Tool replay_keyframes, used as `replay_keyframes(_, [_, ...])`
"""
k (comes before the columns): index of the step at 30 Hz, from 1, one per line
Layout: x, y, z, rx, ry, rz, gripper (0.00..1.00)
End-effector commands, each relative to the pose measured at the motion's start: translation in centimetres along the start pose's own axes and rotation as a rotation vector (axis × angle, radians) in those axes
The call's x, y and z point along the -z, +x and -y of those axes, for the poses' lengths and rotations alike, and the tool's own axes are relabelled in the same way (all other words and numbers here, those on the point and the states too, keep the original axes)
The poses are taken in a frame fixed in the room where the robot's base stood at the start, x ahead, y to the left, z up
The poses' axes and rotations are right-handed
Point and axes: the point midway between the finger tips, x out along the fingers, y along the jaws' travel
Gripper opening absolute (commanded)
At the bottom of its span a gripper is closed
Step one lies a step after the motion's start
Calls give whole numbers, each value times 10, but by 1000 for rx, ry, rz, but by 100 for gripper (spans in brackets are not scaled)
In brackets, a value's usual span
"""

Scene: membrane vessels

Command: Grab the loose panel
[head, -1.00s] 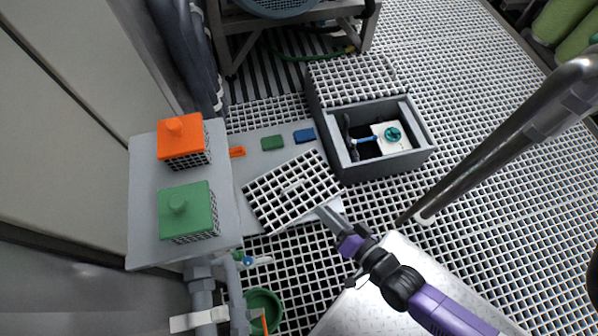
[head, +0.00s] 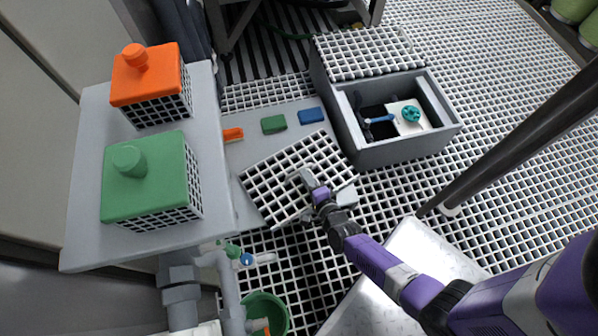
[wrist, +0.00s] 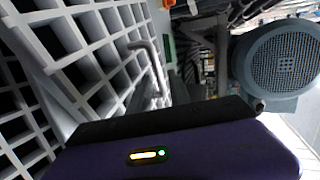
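The loose panel (head: 272,185) is a white square grating lying skewed over the grey plate and the floor grating, in the middle of the head view. In the wrist view the panel (wrist: 95,45) fills the left side, and a bent grey handle (wrist: 150,62) stands out from it. My gripper (head: 308,180) is over the panel's right part, close to the handle. Its fingers are small and partly hidden in the head view, and the wrist view shows mainly its purple body. I cannot tell whether it touches the handle or is open or shut.
A grey box (head: 400,150) with an open top stands just behind and right of the panel. Green (head: 273,124), blue (head: 311,115) and orange (head: 233,134) blocks lie behind it. A grey stand (head: 85,235) with green and orange capped vessels is at left. A green bucket (head: 268,308) is in front.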

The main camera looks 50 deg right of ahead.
Motion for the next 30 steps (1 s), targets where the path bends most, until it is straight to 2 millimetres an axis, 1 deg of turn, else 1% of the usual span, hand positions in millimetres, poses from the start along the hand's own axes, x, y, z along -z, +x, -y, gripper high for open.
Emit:
replay_keyframes(5, [-1,18,-4,1,0,-1,23])
replay_keyframes(9, [-3,39,-5,2,0,-1,23])
replay_keyframes(12, [-3,49,-4,0,-1,0,23])
replay_keyframes(19, [-3,50,-2,-1,-2,0,23])
replay_keyframes(20, [-3,50,-2,-1,-2,0,20])
replay_keyframes(21, [-3,50,-2,-1,-2,0,12])
replay_keyframes(23, [-3,50,-2,-1,-2,0,0])
replay_keyframes(30, [-3,50,-2,0,-2,0,0])
